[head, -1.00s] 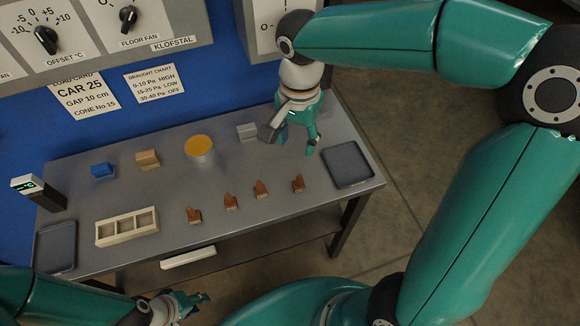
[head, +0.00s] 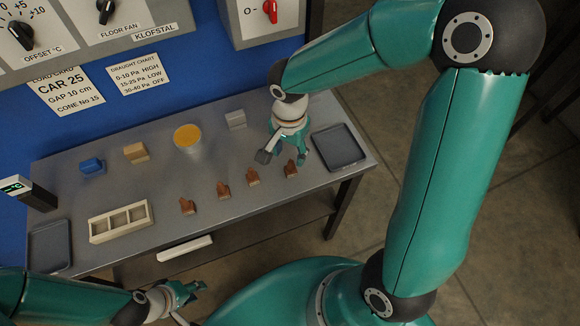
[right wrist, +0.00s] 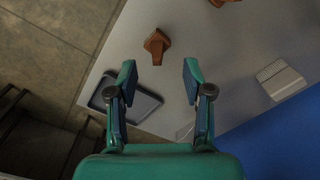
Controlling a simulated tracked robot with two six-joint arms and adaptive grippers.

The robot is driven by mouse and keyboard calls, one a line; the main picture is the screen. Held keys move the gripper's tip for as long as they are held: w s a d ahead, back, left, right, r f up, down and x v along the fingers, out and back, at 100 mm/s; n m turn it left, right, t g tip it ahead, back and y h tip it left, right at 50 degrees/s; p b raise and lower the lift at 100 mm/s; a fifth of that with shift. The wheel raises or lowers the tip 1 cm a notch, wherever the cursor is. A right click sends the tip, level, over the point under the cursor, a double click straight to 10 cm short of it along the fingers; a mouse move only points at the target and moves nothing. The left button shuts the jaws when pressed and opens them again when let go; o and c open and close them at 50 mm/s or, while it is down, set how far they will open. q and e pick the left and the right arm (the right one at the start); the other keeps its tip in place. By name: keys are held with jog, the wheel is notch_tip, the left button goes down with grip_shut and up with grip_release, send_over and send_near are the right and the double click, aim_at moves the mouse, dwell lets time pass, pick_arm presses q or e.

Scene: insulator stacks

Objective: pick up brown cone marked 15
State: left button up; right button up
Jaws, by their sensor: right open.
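Several brown cones stand in a row along the near part of the table: one far left (head: 187,206), one beside it (head: 223,190), one further right (head: 252,177) and one at the right end (head: 291,169). I cannot read any number on them. My right gripper (head: 283,160) is open and empty, just behind the right-end cone. In the right wrist view a cone (right wrist: 157,45) shows beyond and between the open fingertips (right wrist: 158,78), apart from them. My left gripper (head: 193,291) hangs in front of the table; its finger opening is unclear.
A dark tray (head: 338,147) lies at the table's right end, another (head: 50,248) at the left. A pale three-slot holder (head: 121,221), blue block (head: 91,166), tan block (head: 136,152), orange-topped cup (head: 188,138) and grey block (head: 236,119) stand on the table. A control panel is behind.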

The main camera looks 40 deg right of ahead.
aim_at(291, 160)
notch_tip(291, 160, down, 4)
jog(key=shift+s+d+f, duration=0.1)
jog(key=shift+s, duration=0.05)
grip_shut()
dwell(0.4)
